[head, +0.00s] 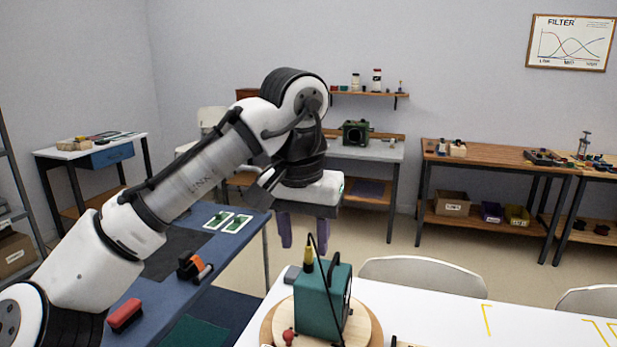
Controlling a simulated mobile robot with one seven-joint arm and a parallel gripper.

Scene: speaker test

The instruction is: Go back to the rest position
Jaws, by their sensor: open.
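My arm reaches up from the lower left and bends over at the top middle of the head view. My gripper (302,232) hangs at its end with the fingers pointing down. The two purple-grey fingers are spread apart with nothing between them. The gripper is above and behind the teal speaker box (322,298), apart from it. The speaker box stands upright on a round wooden turntable (368,325) on the white table (440,308). A black cable with a yellow plug rises at the box, and a small red ball (289,336) is beside it.
A blue bench (215,262) at the left holds an orange-and-black tool (194,267), a red block (125,315) and two white-and-green cards. White chairs (422,275) stand behind the white table. Workbenches (490,157) line the back wall. Floor shows between them and the white table.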

